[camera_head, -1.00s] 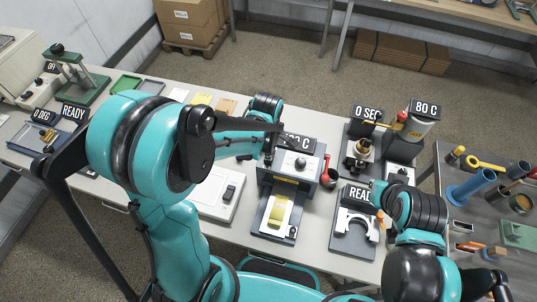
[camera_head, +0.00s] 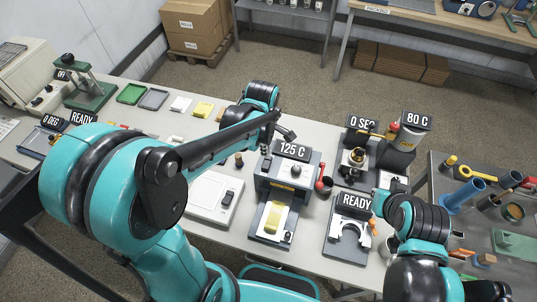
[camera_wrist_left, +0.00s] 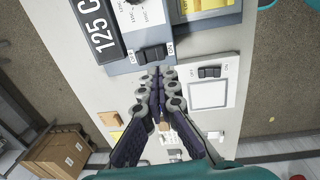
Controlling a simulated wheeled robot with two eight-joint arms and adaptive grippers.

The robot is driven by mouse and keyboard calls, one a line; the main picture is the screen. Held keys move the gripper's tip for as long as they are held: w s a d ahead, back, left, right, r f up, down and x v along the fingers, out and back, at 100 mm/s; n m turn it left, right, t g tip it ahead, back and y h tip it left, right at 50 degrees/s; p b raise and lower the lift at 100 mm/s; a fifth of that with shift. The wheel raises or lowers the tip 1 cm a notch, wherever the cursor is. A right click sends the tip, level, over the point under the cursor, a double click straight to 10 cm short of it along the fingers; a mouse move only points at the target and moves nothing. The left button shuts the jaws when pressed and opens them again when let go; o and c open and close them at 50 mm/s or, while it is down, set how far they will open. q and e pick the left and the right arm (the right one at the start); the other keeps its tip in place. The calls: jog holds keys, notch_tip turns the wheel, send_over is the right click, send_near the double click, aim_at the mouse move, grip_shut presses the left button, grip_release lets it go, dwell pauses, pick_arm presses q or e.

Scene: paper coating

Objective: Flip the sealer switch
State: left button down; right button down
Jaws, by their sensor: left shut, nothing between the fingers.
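The sealer (camera_head: 271,189), a grey press with a dial and a yellow pad on its bed, stands mid-bench under a 125 C sign (camera_head: 292,150). In the left wrist view its black rocker switch (camera_wrist_left: 152,54) sits on the side panel between ON and OFF marks. My left gripper (camera_wrist_left: 158,74) is shut and empty, its fingertips just short of the switch; I cannot tell if they touch. In the head view this gripper (camera_head: 285,132) is beside the sign, partly hidden. My right arm (camera_head: 415,218) is at the right; its fingers cannot be made out.
A white device (camera_head: 213,197) with its own black switch (camera_wrist_left: 209,72) is left of the sealer. A READY station (camera_head: 345,243) and an 80 C unit (camera_head: 399,145) stand further right. Small coloured pieces lie at the back.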

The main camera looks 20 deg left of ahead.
pick_arm(q)
jog(key=r, duration=0.4)
jog(key=shift+s+a+r, duration=0.25)
jog(key=shift+s, duration=0.05)
pick_arm(e)
jog(key=shift+w+a+r, duration=0.2)
jog(key=shift+a+r, duration=0.1)
jog(key=shift+d, duration=0.1)
